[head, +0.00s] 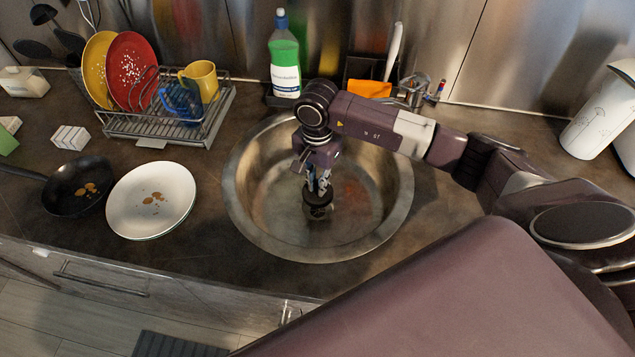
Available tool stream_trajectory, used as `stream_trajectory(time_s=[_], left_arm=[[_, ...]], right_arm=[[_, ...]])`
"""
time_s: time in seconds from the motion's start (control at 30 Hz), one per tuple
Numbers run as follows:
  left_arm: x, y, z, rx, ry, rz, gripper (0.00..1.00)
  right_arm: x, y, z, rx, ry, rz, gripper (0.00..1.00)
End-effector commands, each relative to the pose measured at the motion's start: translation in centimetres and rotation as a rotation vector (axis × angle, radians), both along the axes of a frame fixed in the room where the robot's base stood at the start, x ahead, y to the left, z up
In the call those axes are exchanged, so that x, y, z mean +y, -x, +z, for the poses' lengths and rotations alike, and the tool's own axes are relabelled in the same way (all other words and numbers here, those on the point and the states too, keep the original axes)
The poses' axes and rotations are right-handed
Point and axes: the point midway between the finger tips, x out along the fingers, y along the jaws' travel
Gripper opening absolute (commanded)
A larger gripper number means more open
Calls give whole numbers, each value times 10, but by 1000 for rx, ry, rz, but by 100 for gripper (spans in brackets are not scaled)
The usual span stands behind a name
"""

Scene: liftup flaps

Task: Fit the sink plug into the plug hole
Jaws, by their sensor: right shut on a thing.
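The round steel sink (385,215) is set in the dark worktop, in the middle of the head view. My right gripper (318,192) reaches down into the bowl from above and is shut on the sink plug (318,211), a small dark round piece under the fingertips. The plug is low over the bowl's bottom. The plug hole is hidden, and I cannot tell whether the plug touches the bottom. My left gripper is not in view.
A dish rack (205,125) with plates and mugs stands at the back left. A white plate (150,215) and a black pan (70,190) lie left of the sink. A green bottle (285,60) and the tap (413,88) stand behind it.

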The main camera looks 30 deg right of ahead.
Motion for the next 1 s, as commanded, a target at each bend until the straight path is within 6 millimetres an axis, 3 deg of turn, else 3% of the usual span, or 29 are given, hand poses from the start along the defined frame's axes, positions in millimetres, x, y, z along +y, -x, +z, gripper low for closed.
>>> stream_trajectory(time_s=[0.1,0.4,1.0], left_arm=[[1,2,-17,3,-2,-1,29],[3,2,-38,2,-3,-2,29],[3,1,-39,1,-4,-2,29]], right_arm=[[0,-1,-17,-1,0,-1,0],[-1,0,-40,0,1,-1,0],[0,0,-41,0,0,0,0]])
